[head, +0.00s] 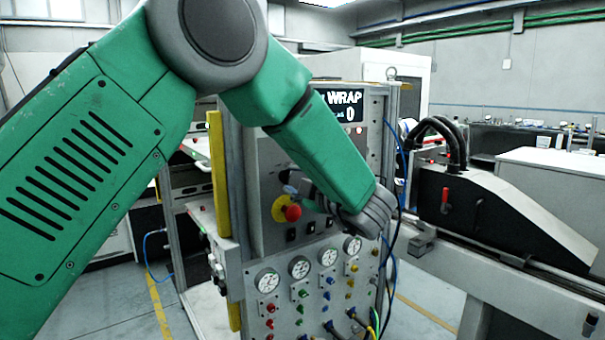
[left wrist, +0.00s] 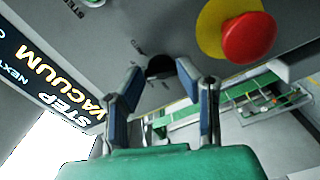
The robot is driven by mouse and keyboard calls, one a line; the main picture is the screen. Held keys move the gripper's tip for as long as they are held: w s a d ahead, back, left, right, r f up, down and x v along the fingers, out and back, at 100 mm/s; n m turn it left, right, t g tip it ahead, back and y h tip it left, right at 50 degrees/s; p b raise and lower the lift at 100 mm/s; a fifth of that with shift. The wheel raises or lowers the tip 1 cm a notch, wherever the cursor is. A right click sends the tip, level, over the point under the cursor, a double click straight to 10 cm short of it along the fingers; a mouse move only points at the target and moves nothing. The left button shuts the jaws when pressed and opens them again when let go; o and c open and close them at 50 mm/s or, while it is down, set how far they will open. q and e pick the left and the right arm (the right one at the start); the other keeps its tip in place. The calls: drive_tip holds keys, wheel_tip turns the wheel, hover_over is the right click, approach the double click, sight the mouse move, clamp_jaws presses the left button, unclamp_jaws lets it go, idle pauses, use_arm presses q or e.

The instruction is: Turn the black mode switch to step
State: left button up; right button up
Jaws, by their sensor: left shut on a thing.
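The black mode switch (left wrist: 160,66) is a dark round knob on the grey panel in the left wrist view. My left gripper (left wrist: 162,74) is shut on it, with one finger on each side. The fingers partly cover the knob, and I cannot tell which way it points. In the head view my left gripper (head: 299,188) reaches the front of the control panel (head: 262,160) from the right, and the switch is hidden there behind the fingers and wrist. My right gripper is not in view.
A red emergency button (head: 292,213) on a yellow base sits close below the gripper; it also shows in the left wrist view (left wrist: 248,38). A display (head: 345,107) is above, partly covered by my arm. Gauges (head: 299,267) and coloured knobs line the lower panel. Cables hang at right.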

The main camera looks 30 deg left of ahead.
use_arm(q)
drive_tip(key=shift+a+r, duration=0.4)
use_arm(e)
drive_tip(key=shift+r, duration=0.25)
use_arm(q)
drive_tip(key=o, duration=1.1)
drive_tip(key=shift+w, duration=0.1)
drive_tip(key=shift+o, duration=0.2)
drive_tip(key=shift+w+a+f, duration=0.1)
drive_tip(key=shift+a+f, duration=0.3)
drive_tip(key=shift+a, duration=0.25)
drive_tip(key=shift+m, duration=0.3)
drive_tip(key=shift+d, duration=1)
drive_tip(key=v, duration=1.1)
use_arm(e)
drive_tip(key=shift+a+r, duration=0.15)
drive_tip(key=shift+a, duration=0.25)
use_arm(q)
drive_tip(key=shift+a+f, duration=0.1)
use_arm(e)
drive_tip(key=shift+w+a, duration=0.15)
